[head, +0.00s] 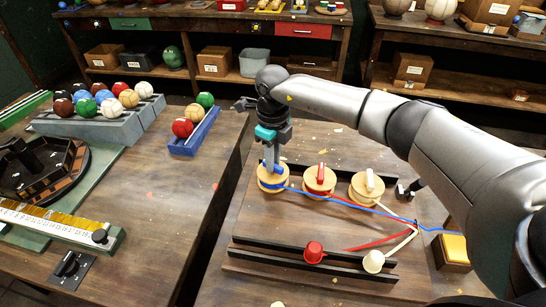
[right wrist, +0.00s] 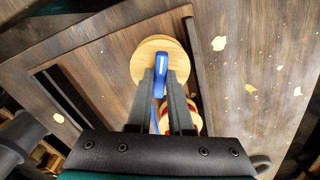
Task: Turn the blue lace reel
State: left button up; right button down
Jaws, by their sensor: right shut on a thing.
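The blue lace reel (head: 272,184) is a round wooden spool with blue lace at the left end of a row on a dark wooden board (head: 300,277). My right gripper (head: 271,165) reaches down from above and is shut on the reel's upright blue handle. In the right wrist view the pale wooden disc (right wrist: 146,52) lies below the fingers, and the blue handle (right wrist: 163,62) shows between the fingertips. The blue lace runs right across the board. My left gripper is not in view.
A red-handled reel (head: 319,182) and a white-handled reel (head: 367,188) stand close to the right. Red (head: 314,251) and white (head: 374,261) cups stand at the board's front rail. A blue tray (head: 196,132) with balls is on the left table.

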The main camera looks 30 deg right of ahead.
jog(key=shift+m, duration=0.5)
jog(key=c, duration=0.8)
grip_release()
jog(key=shift+r, duration=0.1)
notch_tip(320, 180, up, 15)
jog(key=shift+r+p, duration=0.1)
jog(key=shift+p, duration=0.35)
